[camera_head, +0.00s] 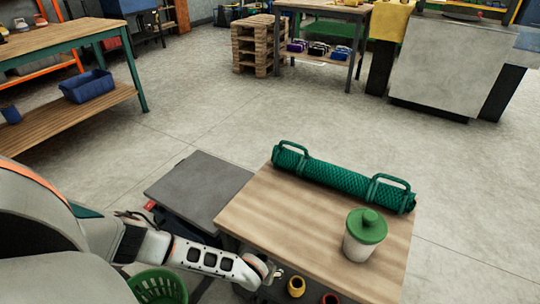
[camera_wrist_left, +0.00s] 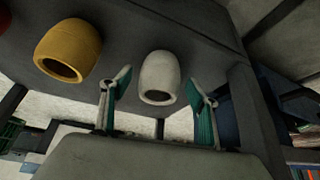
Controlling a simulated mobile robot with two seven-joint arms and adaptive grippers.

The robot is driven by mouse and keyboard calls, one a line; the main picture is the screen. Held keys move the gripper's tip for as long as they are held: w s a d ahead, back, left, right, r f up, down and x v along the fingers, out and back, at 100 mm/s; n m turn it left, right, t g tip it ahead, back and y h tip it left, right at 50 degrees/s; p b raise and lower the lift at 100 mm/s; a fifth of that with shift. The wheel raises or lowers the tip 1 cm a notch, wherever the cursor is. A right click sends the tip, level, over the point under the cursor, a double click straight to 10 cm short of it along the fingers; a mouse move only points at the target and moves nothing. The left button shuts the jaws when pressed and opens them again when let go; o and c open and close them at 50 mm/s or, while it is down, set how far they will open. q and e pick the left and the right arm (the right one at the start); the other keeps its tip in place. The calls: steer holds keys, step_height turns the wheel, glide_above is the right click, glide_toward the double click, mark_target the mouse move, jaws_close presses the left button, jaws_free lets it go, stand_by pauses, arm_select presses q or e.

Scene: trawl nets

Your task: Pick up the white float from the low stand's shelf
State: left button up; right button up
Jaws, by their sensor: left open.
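The white float (camera_wrist_left: 158,75) is a barrel shape with a dark opening, on the grey shelf (camera_wrist_left: 200,38) in the left wrist view. My left gripper (camera_wrist_left: 160,92) is open, one finger on each side of the white float, with gaps visible on both sides. In the head view, my left gripper (camera_head: 268,271) is low at the left edge of the low stand (camera_head: 300,222), partly under its wooden top. The white float cannot be made out clearly there. My right gripper is not in view.
A yellow float (camera_wrist_left: 68,48) sits beside the white one, with a red float (camera_wrist_left: 4,18) beyond. On the stand's top are a green net roll (camera_head: 340,180) and a green-lidded jar (camera_head: 364,238). A green basket (camera_head: 158,288) stands below my left arm.

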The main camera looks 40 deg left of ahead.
arm_select(q)
steer(key=shift+w, duration=0.15)
steer(key=c, duration=1.2)
steer(key=shift+r, duration=0.15)
